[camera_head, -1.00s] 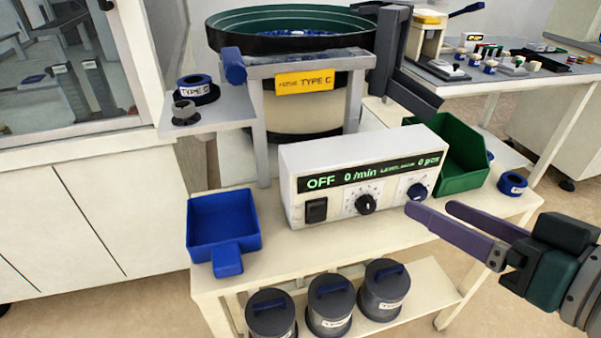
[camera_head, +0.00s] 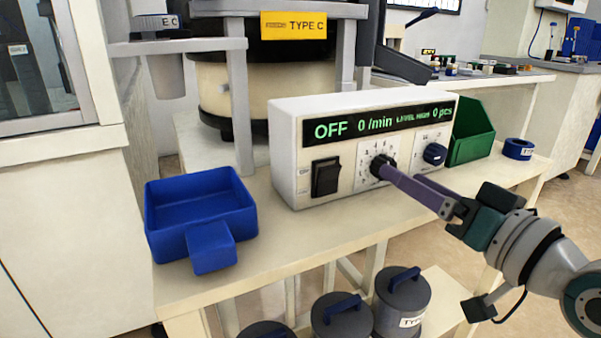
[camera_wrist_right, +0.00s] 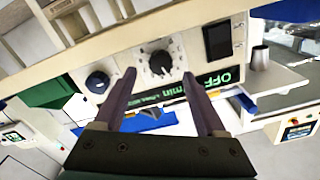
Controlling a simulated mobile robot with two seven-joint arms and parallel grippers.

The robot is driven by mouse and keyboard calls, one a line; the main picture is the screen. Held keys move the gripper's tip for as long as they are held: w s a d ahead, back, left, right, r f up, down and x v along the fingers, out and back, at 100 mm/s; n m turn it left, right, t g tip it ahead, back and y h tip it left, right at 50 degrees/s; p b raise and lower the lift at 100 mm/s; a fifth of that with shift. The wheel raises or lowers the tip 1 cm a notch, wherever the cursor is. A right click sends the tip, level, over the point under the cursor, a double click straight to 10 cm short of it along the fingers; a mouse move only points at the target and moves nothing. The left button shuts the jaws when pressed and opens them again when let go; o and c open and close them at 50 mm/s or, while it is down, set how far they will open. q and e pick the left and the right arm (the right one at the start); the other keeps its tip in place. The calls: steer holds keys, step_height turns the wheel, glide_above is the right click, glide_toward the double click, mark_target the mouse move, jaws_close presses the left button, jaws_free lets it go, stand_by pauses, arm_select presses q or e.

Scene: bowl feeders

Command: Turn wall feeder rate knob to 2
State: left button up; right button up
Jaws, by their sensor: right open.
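The feeder control box (camera_head: 282,155) is white, with a green display reading OFF, 0 /min and 0 pcs. A round black knob (camera_head: 379,162) with a numbered dial sits mid-panel. It also shows in the right wrist view (camera_wrist_right: 160,63), where the panel appears inverted. My right gripper (camera_head: 403,176) has two long purple fingers, open, pointing at the panel. In the right wrist view its fingertips (camera_wrist_right: 158,76) lie either side of the knob's line, with a gap; contact cannot be told. In the head view one fingertip partly covers the knob. My left gripper is not in view.
A blue-black knob (camera_head: 435,154) is right of the dial, and a black switch (camera_head: 326,177) is left. A blue tray (camera_head: 160,222) sits at the table's left. A green bin (camera_head: 478,135) and a blue ring (camera_head: 518,149) are right. Lidded canisters (camera_head: 402,295) stand below.

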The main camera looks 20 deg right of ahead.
mark_target(381, 160)
steer(key=shift+w+a+b, duration=0.2)
steer(key=shift+w+b, duration=0.3)
steer(key=shift+w, duration=1.45)
jaws_close()
